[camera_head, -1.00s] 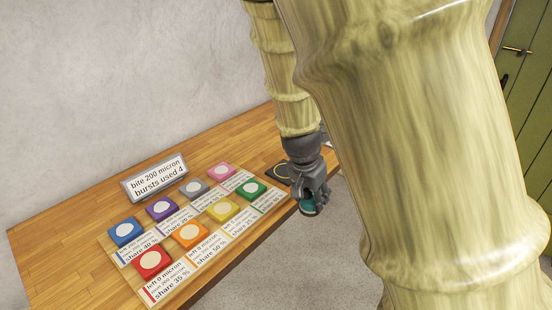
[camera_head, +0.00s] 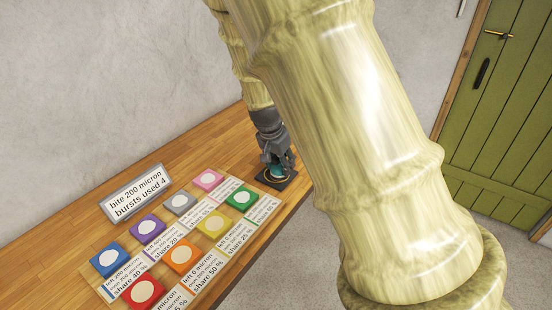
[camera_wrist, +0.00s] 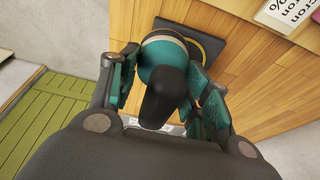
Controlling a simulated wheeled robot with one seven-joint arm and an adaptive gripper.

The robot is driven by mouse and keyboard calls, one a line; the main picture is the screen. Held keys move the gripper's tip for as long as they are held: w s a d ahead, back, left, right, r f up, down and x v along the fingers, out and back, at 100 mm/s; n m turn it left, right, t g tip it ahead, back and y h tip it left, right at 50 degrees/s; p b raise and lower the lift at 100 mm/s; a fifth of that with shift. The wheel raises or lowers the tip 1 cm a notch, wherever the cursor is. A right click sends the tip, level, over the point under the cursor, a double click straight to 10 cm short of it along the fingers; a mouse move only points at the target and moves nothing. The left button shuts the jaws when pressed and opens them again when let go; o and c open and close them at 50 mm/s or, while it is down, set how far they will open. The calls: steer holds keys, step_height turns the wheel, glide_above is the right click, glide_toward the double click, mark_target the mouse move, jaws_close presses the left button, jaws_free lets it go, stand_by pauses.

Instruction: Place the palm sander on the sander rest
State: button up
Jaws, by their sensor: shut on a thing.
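The palm sander (camera_wrist: 163,50) is teal with a black knob and is held between the fingers of my gripper (camera_wrist: 165,84). In the head view, the sander (camera_head: 278,172) shows as a teal bit under my gripper (camera_head: 276,160). The sander rest (camera_head: 284,184) is a flat dark square pad on the bench near its front edge. In the wrist view, the rest (camera_wrist: 222,45) shows a yellow ring, and the sander covers part of it, off to one side. I cannot tell whether the sander touches the rest.
The wooden bench (camera_head: 70,235) runs along the wall. Several coloured blocks, such as a green one (camera_head: 239,197), stand with printed cards left of the rest. A sign (camera_head: 138,193) stands behind them. A green door (camera_head: 500,110) is at the right.

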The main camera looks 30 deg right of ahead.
steer(key=w, duration=0.1)
steer(key=w+d, duration=0.1)
steer(key=w, duration=0.1)
steer(key=w+d+p, duration=0.1)
steer(key=shift+w+f, duration=0.15)
steer(key=shift+w, duration=0.2)
steer(key=shift+s+f+p, duration=0.2)
steer(key=shift+s+p, duration=0.05)
steer(key=shift+p, duration=0.1)
steer(key=shift+f, duration=0.35)
step_height(320, 180, down, 2)
steer(key=shift+w+f+p, duration=0.15)
steer(key=shift+p, duration=0.45)
steer(key=shift+f, duration=0.1)
steer(key=o, duration=0.9)
